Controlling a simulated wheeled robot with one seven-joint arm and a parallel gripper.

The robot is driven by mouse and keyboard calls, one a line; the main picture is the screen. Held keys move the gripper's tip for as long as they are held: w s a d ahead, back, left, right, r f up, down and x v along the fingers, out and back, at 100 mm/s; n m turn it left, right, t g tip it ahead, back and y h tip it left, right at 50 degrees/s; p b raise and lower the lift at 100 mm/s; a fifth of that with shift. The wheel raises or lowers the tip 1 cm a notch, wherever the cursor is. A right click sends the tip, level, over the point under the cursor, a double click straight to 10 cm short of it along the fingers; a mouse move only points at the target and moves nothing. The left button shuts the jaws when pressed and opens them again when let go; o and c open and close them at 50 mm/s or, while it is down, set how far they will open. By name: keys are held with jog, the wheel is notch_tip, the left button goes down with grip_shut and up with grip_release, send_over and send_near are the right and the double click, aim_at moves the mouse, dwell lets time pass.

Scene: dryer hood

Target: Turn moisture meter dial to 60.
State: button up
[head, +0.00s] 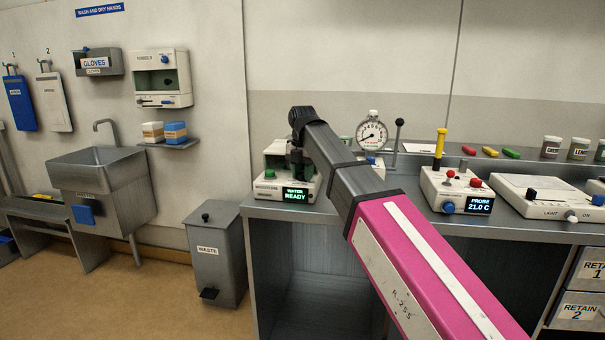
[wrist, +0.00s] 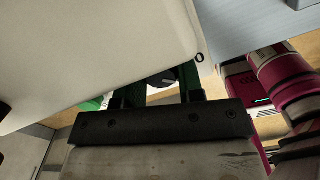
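The moisture meter (head: 270,190) is a cream box on the left end of the grey counter. In the wrist view my gripper's two dark green fingers (wrist: 160,92) are apart. A dark rounded knob (wrist: 161,78) shows in the gap between them; I cannot tell whether they touch it. A cream surface (wrist: 100,45) with a small black ring-like mark fills the upper left. No dial reading is legible.
A round gauge (head: 372,134) and a black-knobbed lever (head: 398,128) stand behind my arm. A probe unit (head: 455,188) reading 21.0 C sits to the right on the counter. A waste bin (head: 215,262) stands left of the counter.

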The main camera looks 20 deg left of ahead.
aim_at(302, 173)
jog(key=n, duration=0.4)
jog(key=shift+n, duration=0.3)
jog(key=o, duration=0.9)
jog(key=shift+o, duration=0.2)
notch_tip(302, 173, up, 11)
jog(key=shift+f, duration=0.1)
